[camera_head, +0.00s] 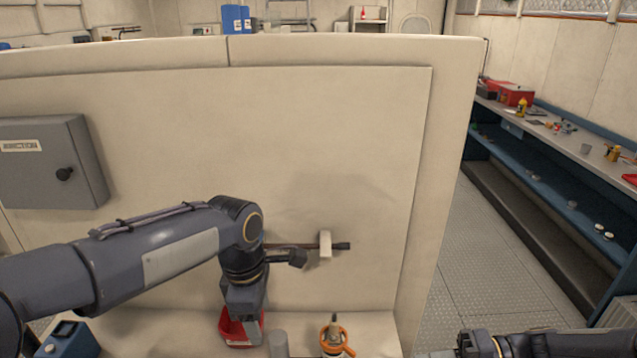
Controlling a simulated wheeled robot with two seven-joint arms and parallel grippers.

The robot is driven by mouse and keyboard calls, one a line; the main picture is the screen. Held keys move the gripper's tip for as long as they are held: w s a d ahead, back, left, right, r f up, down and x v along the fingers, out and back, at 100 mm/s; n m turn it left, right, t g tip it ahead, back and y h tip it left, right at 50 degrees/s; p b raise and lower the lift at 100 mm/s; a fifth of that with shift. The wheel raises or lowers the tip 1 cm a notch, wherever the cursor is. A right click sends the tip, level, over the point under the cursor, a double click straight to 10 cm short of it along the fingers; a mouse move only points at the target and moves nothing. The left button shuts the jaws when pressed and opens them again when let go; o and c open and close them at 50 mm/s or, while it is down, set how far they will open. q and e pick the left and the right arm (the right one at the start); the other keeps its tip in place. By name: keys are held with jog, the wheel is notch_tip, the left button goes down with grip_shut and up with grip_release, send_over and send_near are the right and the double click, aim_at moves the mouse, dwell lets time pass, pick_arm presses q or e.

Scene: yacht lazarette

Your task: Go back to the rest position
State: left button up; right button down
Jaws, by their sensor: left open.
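My left arm reaches in from the left and bends down at the wrist. My left gripper (243,318) points down at the red bin (233,331) on the light ledge. Its jaws are open, and it partly hides the bin. Whether it touches the bin I cannot tell. Part of my right arm shows at the bottom right edge, dark and low. Its gripper is not in view.
A beige partition stands close in front, with a grey box (50,162) and a dark bar in a pale holder (325,244). A grey cylinder (278,344) and an orange-handled tool (337,342) are right of the bin. Floor (500,265) is clear before the right shelves.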

pick_arm(q)
jog(key=s+a+r+m+t+h, duration=0.2)
jog(key=s+a+m+h, duration=0.1)
jog(key=s+a+m, duration=0.6)
jog(key=s+a+f+m+t, duration=0.1)
jog(key=s+f+m+t, duration=0.2)
jog(key=s+m, duration=0.4)
jog(key=s, duration=0.3)
jog(key=shift+s+f+t, duration=0.2)
jog(key=shift+s+t, duration=0.1)
jog(key=shift+s, duration=0.05)
pick_arm(e)
jog(key=s+r+t+h, duration=0.2)
jog(key=s+r+h, duration=0.1)
jog(key=s+h, duration=0.3)
jog(key=s+r+t+h, duration=0.2)
jog(key=s+r+h, duration=0.1)
jog(key=s+h, duration=0.3)
jog(key=s, duration=0.2)
jog(key=shift+s+r, duration=0.25)
jog(key=shift+s, duration=0.15)
pick_arm(q)
jog(key=shift+a, duration=0.1)
